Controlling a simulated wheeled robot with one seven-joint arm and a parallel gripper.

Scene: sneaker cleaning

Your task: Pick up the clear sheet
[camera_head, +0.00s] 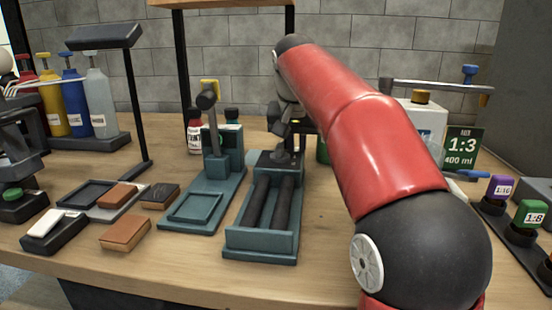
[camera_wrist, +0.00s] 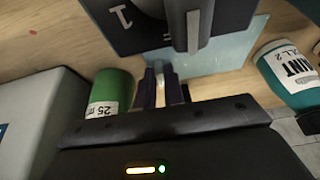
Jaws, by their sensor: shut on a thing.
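The clear sheet (camera_wrist: 225,52) shows in the wrist view as a pale blue, see-through panel over the wooden table, just beyond my fingertips. My gripper (camera_wrist: 164,84) has its two fingers close together at the sheet's near edge, shut on it. A dark plate marked "1" (camera_wrist: 122,22) with a grey bar lies at the sheet's far side; whether they touch I cannot tell.
A green container (camera_wrist: 110,92) stands close left of my fingers, and a teal labelled bottle (camera_wrist: 288,74) stands to the right. Brushes and blocks (camera_head: 125,232) lie at the left.

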